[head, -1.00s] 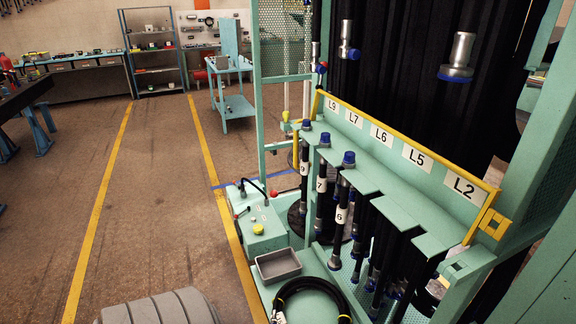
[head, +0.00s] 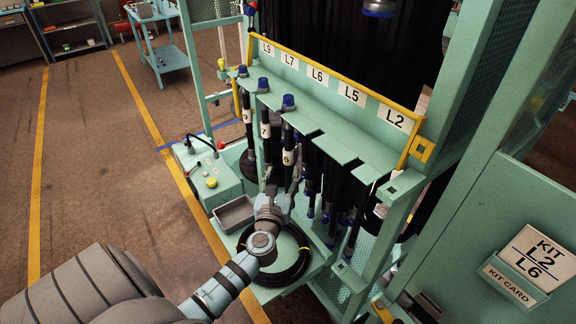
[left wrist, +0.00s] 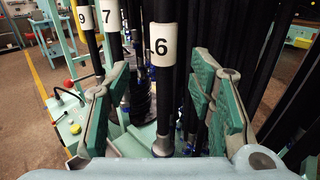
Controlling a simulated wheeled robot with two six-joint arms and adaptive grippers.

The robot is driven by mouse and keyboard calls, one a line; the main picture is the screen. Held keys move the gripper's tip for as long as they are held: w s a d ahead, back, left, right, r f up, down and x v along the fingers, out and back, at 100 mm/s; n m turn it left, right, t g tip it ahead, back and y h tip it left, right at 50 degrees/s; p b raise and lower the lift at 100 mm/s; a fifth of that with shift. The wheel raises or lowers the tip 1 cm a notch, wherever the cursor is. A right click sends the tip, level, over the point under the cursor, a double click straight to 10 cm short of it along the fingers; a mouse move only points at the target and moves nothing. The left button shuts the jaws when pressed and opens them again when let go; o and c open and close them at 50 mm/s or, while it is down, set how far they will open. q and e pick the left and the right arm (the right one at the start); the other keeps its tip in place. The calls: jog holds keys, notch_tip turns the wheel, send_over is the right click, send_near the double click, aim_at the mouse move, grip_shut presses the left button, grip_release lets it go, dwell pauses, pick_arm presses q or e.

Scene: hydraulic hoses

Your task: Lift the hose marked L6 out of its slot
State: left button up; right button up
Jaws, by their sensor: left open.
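The L6 hose (head: 288,136) is black with a white "6" tag and a blue cap (head: 288,102). It hangs upright in the rack slot below the L6 label (head: 317,76). My left gripper (head: 282,187) is at the hose's lower part, under the tag. In the left wrist view, my open left gripper (left wrist: 160,88) has one green-padded finger on each side of the L6 hose (left wrist: 164,85). Neither finger appears to touch it. I cannot tell how deep the hose sits between the fingers. My right gripper is out of view.
The hoses tagged 7 (head: 265,115) and 9 (head: 247,103) hang just left of it. More dark hoses hang to the right. A grey tray (head: 235,214) and a coiled hose (head: 297,262) lie below. A kit card (head: 523,262) reads L2, L6.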

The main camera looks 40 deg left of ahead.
aim_at(288, 164)
pick_arm(q)
jog(key=x, duration=0.2)
jog(key=b+x, duration=0.1)
jog(key=x, duration=0.4)
jog(key=shift+w+d+f, duration=0.1)
jog(key=shift+w+f, duration=0.25)
jog(key=shift+f, duration=0.05)
jog(key=shift+r, duration=0.1)
grip_shut()
